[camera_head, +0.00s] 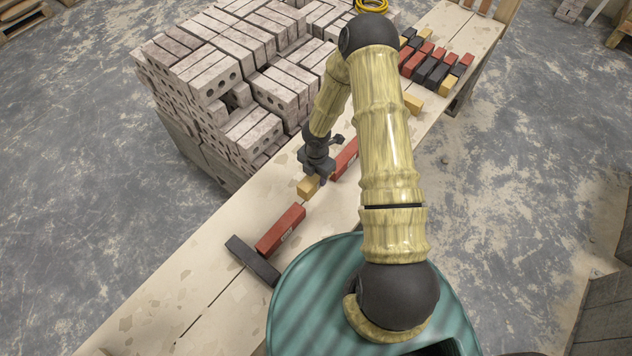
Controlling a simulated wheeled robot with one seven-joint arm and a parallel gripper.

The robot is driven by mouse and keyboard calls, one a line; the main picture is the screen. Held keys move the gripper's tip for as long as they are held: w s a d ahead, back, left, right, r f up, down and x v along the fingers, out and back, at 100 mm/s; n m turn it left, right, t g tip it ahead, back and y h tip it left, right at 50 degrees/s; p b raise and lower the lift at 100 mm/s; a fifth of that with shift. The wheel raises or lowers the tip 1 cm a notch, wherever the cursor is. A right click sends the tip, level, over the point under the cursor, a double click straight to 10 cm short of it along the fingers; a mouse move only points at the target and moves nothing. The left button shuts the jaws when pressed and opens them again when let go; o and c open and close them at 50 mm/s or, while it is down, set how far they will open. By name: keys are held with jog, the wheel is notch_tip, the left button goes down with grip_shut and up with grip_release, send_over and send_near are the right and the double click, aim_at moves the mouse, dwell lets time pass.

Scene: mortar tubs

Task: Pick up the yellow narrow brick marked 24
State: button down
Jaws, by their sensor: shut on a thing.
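My gripper (317,180) is low over the plank bench, its jaws shut on a short yellow brick (306,188). Only part of this brick shows, beside and below the fingers. No number can be read on it, and I cannot tell whether it still touches the bench. A red brick (345,158) lies just beyond it, partly hidden by my arm. Another red brick (281,229) lies nearer, with a small pale mark on its side.
A black brick (252,261) lies crosswise by the nearer red brick on the bench (207,255). Several red, black and yellow bricks (437,72) stand in rows at the far end. A grey brick stack (245,65) is close on the left.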

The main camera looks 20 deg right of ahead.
jog(key=shift+r, duration=0.7)
